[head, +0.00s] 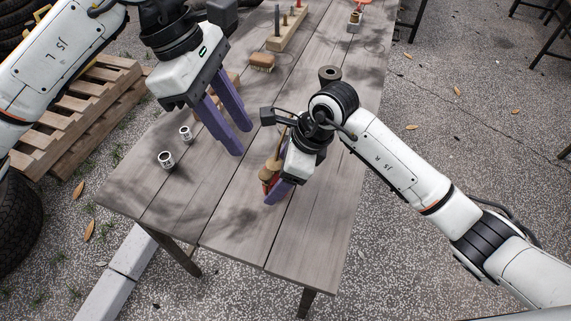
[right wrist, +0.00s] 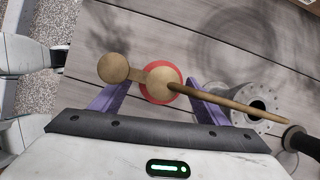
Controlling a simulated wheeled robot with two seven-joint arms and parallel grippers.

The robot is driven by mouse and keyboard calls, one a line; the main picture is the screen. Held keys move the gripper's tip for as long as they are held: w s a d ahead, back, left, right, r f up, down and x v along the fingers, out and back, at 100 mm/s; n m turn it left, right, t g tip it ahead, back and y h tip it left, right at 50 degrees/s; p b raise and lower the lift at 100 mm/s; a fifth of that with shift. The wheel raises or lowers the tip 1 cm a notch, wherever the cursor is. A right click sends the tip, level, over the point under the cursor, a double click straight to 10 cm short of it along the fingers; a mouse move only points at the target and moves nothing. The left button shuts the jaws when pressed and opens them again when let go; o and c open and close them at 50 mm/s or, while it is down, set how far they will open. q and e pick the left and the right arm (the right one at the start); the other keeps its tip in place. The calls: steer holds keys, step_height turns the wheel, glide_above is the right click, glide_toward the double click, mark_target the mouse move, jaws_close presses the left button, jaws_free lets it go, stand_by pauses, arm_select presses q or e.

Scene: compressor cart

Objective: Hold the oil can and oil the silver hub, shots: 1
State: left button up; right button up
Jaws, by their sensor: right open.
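The oil can (right wrist: 160,83) has a red body, a brass top and a long thin brass spout pointing right in the right wrist view. In the head view the can (head: 266,176) is partly covered by my right gripper (head: 277,192). In the right wrist view my right gripper (right wrist: 157,93) is open, its purple fingers on either side of the can; I cannot tell whether they touch it. The silver hub (right wrist: 246,91), a grey flanged ring with bolt holes, lies under the spout's far part in that view. My left gripper (head: 241,140) is open and empty above the table.
Two small white cups (head: 166,159) (head: 185,133) stand on the table's left part. A dark cylinder (head: 329,73), a brush (head: 261,62) and a wooden peg block (head: 287,32) lie farther back. The table's (head: 225,222) near end is clear.

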steer(key=shift+a+f, duration=0.2)
steer(key=shift+f, duration=0.35)
